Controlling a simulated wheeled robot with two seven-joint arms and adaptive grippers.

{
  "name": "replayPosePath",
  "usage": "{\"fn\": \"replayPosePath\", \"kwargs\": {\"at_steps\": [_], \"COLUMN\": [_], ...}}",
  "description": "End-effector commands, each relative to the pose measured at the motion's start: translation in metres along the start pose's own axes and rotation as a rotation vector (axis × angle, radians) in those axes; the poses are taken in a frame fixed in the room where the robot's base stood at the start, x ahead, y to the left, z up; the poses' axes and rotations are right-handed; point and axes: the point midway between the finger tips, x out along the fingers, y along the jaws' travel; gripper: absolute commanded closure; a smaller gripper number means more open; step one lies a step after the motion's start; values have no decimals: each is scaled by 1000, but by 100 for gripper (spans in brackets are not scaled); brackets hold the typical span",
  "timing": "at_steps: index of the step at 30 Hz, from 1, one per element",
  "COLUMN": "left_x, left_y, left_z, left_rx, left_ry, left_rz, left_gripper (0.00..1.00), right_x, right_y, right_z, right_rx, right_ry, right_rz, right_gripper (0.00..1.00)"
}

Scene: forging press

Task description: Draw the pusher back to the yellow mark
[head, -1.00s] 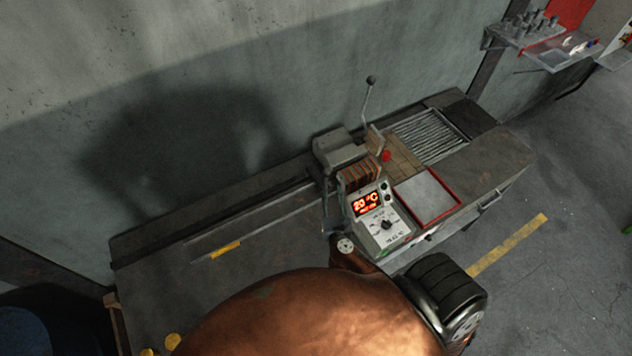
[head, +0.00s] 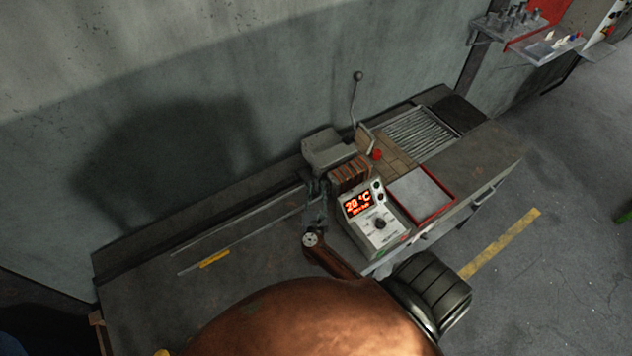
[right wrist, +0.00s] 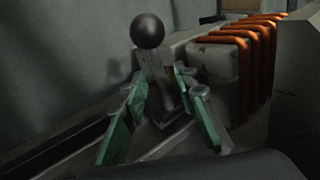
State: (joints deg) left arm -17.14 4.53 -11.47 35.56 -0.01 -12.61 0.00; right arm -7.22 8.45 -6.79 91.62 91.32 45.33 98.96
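The pusher shows in the right wrist view as a grey upright post with a black ball knob (right wrist: 148,31) on top. It stands in front of the grey coil block. My right gripper (right wrist: 160,112) is open, its green-padded fingers spread to either side of the post's lower part; contact cannot be told. In the head view my right gripper (head: 316,190) is at the left end of the coil, hiding the pusher. The yellow mark (head: 214,259) lies beside the rails, well left of the gripper. My left gripper is out of view.
The coil (head: 349,174) and control box (head: 368,216), reading 20 °C, stand just right of the gripper. A tall ball-topped lever (head: 356,100) rises behind. The bench (head: 150,293) is clear along the rails (head: 250,235) toward the left.

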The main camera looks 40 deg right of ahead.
Motion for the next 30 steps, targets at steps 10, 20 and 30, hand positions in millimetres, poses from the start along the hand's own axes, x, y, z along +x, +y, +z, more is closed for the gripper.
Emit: {"fn": "replayPosePath", "kwargs": {"at_steps": [10,20,30], "left_x": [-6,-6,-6], "left_y": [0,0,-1], "left_z": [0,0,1], "left_rx": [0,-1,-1], "left_ry": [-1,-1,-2], "left_rz": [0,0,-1], "left_gripper": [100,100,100], "right_x": [30,30,30], "right_y": [0,0,0], "right_z": [0,0,0], "right_rx": [0,0,0], "right_ry": [0,1,1], "right_rz": [0,0,0], "right_gripper": [73,80,100]}}
